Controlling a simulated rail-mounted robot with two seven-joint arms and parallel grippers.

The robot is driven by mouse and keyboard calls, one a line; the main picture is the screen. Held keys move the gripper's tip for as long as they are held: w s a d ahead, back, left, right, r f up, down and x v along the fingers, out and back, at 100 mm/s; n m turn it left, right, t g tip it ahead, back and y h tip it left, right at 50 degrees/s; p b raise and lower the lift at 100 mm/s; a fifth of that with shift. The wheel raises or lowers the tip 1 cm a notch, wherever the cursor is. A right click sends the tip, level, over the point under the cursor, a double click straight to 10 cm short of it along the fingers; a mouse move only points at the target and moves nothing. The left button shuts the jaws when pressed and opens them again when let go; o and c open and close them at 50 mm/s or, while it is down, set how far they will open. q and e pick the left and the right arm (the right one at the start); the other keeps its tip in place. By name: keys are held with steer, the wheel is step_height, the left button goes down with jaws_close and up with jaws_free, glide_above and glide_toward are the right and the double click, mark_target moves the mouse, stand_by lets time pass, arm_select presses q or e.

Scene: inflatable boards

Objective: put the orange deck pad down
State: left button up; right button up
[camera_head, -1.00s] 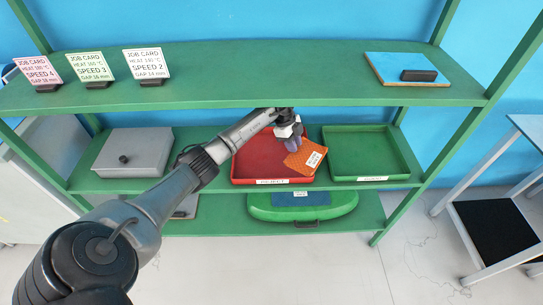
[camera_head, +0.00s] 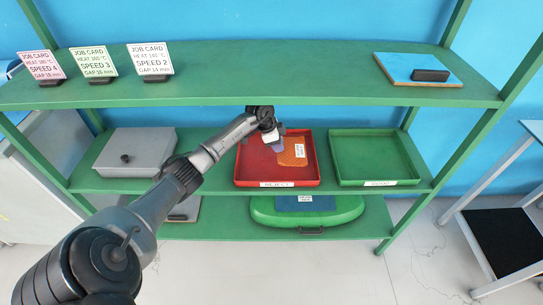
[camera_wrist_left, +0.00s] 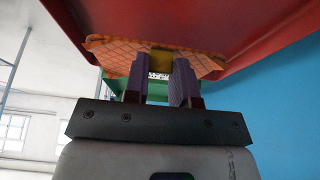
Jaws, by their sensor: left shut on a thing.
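The orange deck pad (camera_head: 290,158), with a white label on its face, is at the right part of the red tray (camera_head: 249,165) on the middle shelf. The tray's front label reads REJECT. My left gripper (camera_head: 279,146) reaches in over the tray and is shut on the pad's upper-left part. In the left wrist view the purple fingers (camera_wrist_left: 161,78) pinch the pad (camera_wrist_left: 112,56), and the red tray (camera_wrist_left: 268,38) lies right beyond it. I cannot tell whether the pad rests fully on the tray floor. My right gripper is not in view.
A green tray (camera_head: 375,158) labelled GOOD stands empty to the right. A grey box (camera_head: 145,155) is at the left. A green board (camera_head: 340,210) lies below.

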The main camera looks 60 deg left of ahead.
mark_target(275, 158)
arm_select(q)
steer(key=a+f, duration=0.1)
steer(key=s+a, duration=0.1)
steer(key=shift+s+a+f+b, duration=0.15)
steer(key=shift+a+f+b, duration=0.2)
steer(key=shift+f+b, duration=1.15)
steer(key=shift+f, duration=1)
jaws_close()
steer(key=o, duration=0.9)
jaws_free()
steer(key=shift+r, duration=0.1)
